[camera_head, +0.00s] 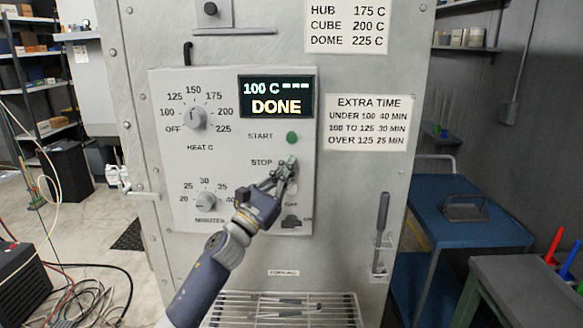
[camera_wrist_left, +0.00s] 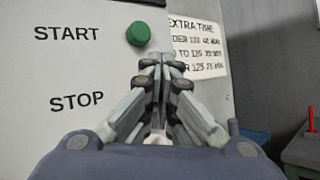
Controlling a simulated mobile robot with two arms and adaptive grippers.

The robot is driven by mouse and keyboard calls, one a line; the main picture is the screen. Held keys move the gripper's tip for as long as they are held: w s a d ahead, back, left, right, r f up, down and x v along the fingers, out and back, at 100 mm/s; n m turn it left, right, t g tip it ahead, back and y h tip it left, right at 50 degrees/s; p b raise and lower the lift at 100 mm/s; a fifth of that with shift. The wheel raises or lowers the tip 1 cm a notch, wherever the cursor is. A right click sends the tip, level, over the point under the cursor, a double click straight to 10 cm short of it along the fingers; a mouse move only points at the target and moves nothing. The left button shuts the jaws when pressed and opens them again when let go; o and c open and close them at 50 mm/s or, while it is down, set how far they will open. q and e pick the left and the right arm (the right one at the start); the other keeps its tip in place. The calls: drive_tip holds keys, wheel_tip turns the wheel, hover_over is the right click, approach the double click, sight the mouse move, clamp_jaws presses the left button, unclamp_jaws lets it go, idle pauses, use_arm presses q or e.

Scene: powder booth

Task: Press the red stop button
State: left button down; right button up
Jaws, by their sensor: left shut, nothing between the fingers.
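The oven control panel (camera_head: 230,150) faces me, with a STOP label (camera_head: 262,162) below a START label (camera_head: 260,136). The green button (camera_head: 292,138) sits beside START; it also shows in the wrist view (camera_wrist_left: 140,34). My left gripper (camera_head: 289,164) is shut and empty, its fingertips at the panel just right of STOP. In the wrist view its fingertips (camera_wrist_left: 163,64) come together below and right of the green button. The red stop button does not show; the fingers cover the spot beside STOP. I cannot tell whether the fingertips touch anything. My right gripper is not in view.
The display (camera_head: 276,97) reads 100 C and DONE. The heat knob (camera_head: 195,118) and minutes knob (camera_head: 207,202) are left of my gripper, and a dark switch (camera_head: 292,222) is below it. A door handle (camera_head: 381,240) and blue cart (camera_head: 465,215) stand to the right.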

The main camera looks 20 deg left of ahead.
use_arm(q)
drive_tip(key=shift+w, duration=0.2)
drive_tip(key=shift+s, duration=0.15)
idle(0.5)
drive_tip(key=shift+s+d, duration=0.15)
drive_tip(key=shift+s, duration=0.55)
drive_tip(key=s, duration=0.2)
drive_tip(key=s+d+p, duration=0.1)
drive_tip(key=s, duration=0.1)
drive_tip(key=shift+s+d, duration=0.2)
drive_tip(key=shift+s, duration=0.2)
idle(0.3)
